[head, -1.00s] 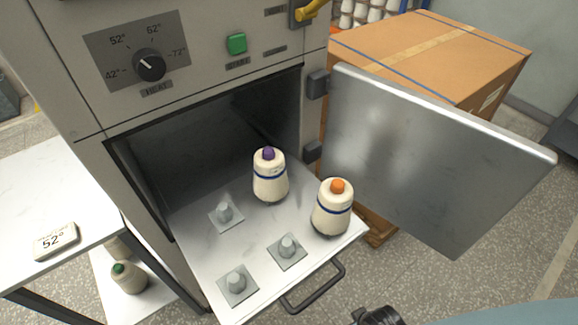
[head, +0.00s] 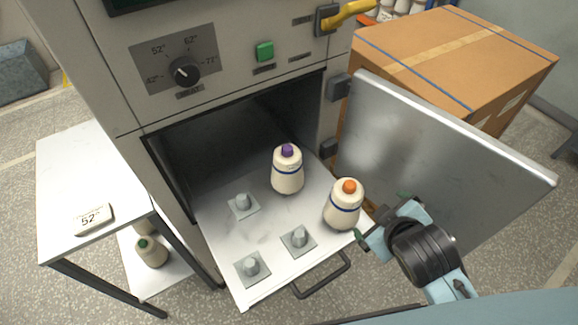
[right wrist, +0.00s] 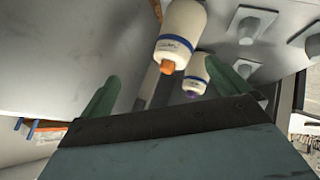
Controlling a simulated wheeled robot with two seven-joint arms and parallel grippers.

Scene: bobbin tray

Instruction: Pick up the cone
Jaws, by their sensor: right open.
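A cream cone with a blue band and an orange tip (head: 344,207) stands upright at the right front of the pulled-out tray (head: 270,222). A similar cone with a purple tip (head: 287,172) stands behind it to the left. My right gripper (head: 380,216) is open and empty just right of the orange-tipped cone, apart from it. In the right wrist view the orange-tipped cone (right wrist: 180,30) shows ahead, beyond the green fingers, and the purple-tipped cone (right wrist: 195,68) is behind it, partly hidden by a finger. A green-tipped cone (head: 152,253) sits on a low shelf at left. My left gripper is not in view.
Several empty pegs, one of them in front (head: 252,267), stand on the tray. The open oven door (head: 430,150) rises close behind my right gripper. The tray handle (head: 322,278) juts out in front.

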